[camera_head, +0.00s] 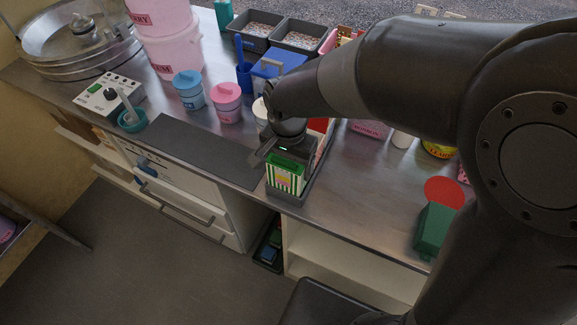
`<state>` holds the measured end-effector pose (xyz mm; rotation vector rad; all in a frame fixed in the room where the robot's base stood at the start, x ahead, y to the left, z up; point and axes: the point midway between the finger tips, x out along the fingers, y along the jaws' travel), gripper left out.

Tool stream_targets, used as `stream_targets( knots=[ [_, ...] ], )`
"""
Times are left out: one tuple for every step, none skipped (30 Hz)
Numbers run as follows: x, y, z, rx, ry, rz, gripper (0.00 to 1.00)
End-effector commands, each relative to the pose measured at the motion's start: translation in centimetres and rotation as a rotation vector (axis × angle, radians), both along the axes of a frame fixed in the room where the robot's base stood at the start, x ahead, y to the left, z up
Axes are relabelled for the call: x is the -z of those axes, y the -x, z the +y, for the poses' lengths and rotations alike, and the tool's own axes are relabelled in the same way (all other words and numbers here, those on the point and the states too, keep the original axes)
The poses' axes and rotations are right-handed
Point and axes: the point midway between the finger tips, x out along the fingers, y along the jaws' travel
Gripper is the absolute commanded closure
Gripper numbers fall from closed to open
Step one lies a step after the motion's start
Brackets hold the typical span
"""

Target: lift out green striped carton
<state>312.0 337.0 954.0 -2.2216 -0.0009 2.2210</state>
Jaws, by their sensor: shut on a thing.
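The green striped carton (284,181) has green and white stripes, a green top and a pink and yellow mark on its front. It is upright at the front edge of the counter, in a dark grey tray (310,183). My gripper (285,158) is over the carton from above and shut on its upper part. The arm hides much of the gripper and what lies behind the carton. A red and white thing (318,125) shows just behind the gripper. I cannot tell whether the carton's base touches the tray.
A dark mat (195,150) lies left of the carton. Pink (227,103) and blue (189,90) tubs stand behind it. A green box with a red disc (437,225) stands at right. The metal counter (360,200) between it and the tray is bare.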

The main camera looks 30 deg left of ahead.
Motion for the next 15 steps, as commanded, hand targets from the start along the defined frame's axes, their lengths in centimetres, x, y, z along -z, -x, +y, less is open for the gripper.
stream_targets(
  knots=[
    [-0.6, 0.0, 0.0, 0.000, -0.002, -0.002, 0.41],
    [-0.9, 0.0, 0.0, 0.001, -0.001, -0.001, 0.41],
    [-1.3, 0.0, 0.0, 0.001, -0.001, -0.001, 0.41],
    [-1.6, 0.0, 0.0, 0.001, -0.002, -0.002, 0.41],
    [-1.9, -0.1, 0.0, 0.001, -0.002, -0.002, 0.41],
    [-2.3, -0.1, 0.0, 0.001, -0.002, -0.002, 0.41],
    [-2.6, -0.1, 0.0, 0.001, -0.002, -0.002, 0.41],
    [-2.9, -0.1, 0.0, 0.001, -0.002, -0.002, 0.41],
    [-3.3, -0.1, 0.0, 0.001, -0.001, -0.001, 0.41],
    [-3.6, 0.0, 0.0, 0.001, -0.001, -0.001, 0.41],
    [-3.9, 0.0, 0.0, 0.001, -0.002, -0.002, 0.41],
    [-4.3, -0.1, 0.0, 0.001, -0.002, -0.002, 0.41],
    [-4.6, -0.1, 0.0, 0.001, -0.002, -0.002, 0.41],
    [-4.9, -0.1, 0.0, 0.001, -0.002, -0.002, 0.41],
    [-5.3, -0.1, 0.0, 0.001, -0.002, -0.002, 0.41]
  ],
)
